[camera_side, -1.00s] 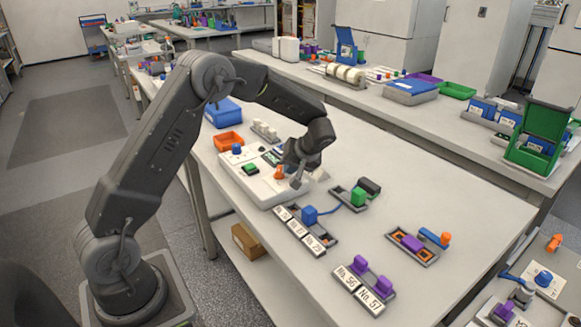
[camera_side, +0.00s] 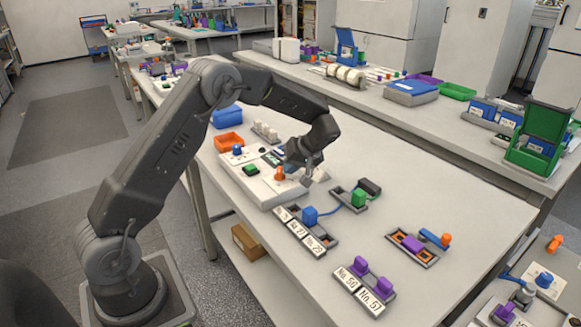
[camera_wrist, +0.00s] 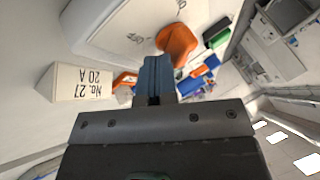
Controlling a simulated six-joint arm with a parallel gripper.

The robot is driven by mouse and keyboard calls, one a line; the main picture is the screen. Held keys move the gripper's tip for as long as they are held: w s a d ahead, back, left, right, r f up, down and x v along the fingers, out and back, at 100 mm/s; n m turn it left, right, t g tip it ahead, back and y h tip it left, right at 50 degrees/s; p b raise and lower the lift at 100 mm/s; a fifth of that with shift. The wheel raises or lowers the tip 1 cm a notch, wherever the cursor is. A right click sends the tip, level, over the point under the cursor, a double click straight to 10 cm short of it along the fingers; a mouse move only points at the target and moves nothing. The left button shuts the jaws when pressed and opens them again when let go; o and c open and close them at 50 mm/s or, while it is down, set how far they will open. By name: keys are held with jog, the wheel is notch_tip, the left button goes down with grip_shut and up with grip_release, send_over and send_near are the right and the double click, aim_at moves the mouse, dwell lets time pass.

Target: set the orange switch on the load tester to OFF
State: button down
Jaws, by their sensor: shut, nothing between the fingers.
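The load tester (camera_side: 262,192) is a low white box on the near bench in the side view. Its orange switch (camera_side: 280,174) stands up near its right end. The switch also shows in the wrist view (camera_wrist: 177,42), just above and right of my fingertips, on the white casing (camera_wrist: 115,25). My gripper (camera_side: 306,181) is shut and empty, to the right of the switch in the side view and apparently apart from it. Its closed fingers (camera_wrist: 156,72) show in the wrist view. I cannot read any ON or OFF marking by the switch.
The tester also carries a blue knob (camera_side: 237,150) and a green button (camera_side: 250,168). An orange bin (camera_side: 228,142) stands behind it. Labelled holders (camera_side: 308,234) with a blue block lie in front, and a tray with a green block (camera_side: 358,196) lies right.

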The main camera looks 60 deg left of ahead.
jog(key=n+g+h, duration=0.1)
jog(key=n, duration=0.1)
jog(key=a+n+g, duration=0.1)
jog(key=n, duration=0.1)
jog(key=n+g+h, duration=0.1)
jog(key=n, duration=0.1)
jog(key=shift+a+h, duration=0.3)
jog(key=shift+a, duration=0.1)
jog(key=shift+a+n, duration=0.15)
jog(key=shift+n, duration=0.15)
jog(key=shift+a, duration=0.2)
jog(key=shift+s+d, duration=0.1)
dwell(1.0)
jog(key=shift+s+d+f, duration=0.1)
jog(key=shift+s+d, duration=0.3)
jog(key=shift+d, duration=0.35)
jog(key=a+v, duration=0.1)
jog(key=v, duration=1.1)
jog(key=shift+w, duration=0.2)
